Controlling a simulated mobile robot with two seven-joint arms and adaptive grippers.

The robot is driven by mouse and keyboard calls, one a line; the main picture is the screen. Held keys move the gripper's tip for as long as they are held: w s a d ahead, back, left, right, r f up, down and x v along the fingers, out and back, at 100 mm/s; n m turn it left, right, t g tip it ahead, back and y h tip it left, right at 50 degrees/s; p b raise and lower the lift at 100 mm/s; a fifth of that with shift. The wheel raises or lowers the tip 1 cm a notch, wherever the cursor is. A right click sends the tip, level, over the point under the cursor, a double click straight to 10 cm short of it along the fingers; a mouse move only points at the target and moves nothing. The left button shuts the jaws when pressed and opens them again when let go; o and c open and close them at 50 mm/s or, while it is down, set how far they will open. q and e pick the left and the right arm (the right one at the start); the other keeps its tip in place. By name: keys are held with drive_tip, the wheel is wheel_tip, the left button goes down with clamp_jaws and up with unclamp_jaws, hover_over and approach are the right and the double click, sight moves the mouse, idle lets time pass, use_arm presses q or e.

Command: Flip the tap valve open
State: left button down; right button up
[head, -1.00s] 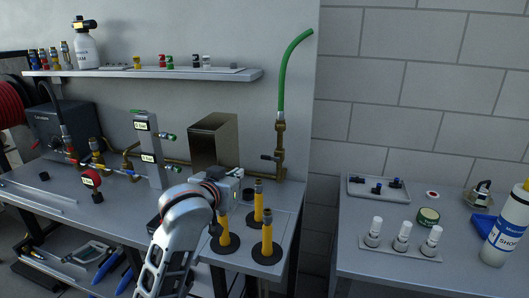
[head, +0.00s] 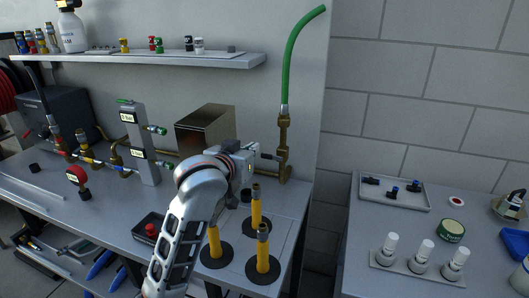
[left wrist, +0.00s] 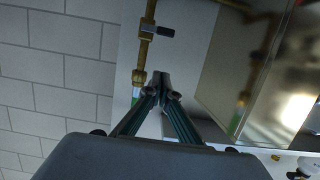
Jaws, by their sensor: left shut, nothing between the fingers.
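The brass tap (head: 284,145) stands upright at the right back of the bench, with a green hose (head: 292,60) rising from its top. Its dark valve lever (head: 269,156) sticks out to the left, crosswise to the pipe. My left gripper (head: 246,165) is just left of the tap, and its fingertips are hard to make out there. In the left wrist view the closed, empty fingers (left wrist: 163,82) are near the brass pipe (left wrist: 140,73), apart from the lever (left wrist: 166,32). My right gripper is out of view.
A brown metal box (head: 205,128) stands behind my left gripper. Several yellow tubes on black bases, one of them here (head: 263,250), stand in front of the tap. A shelf (head: 160,63) hangs above. A second table (head: 350,250) lies right, across a gap.

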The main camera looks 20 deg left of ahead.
use_arm(q)
hover_over(272, 157)
drive_tip(key=s+a, duration=0.2)
drive_tip(key=s, duration=0.1)
wheel_tip(272, 157, down, 2)
drive_tip(key=f, duration=0.2)
drive_tip(key=w+f, duration=0.1)
drive_tip(key=f, duration=0.1)
drive_tip(key=shift+f, duration=0.2)
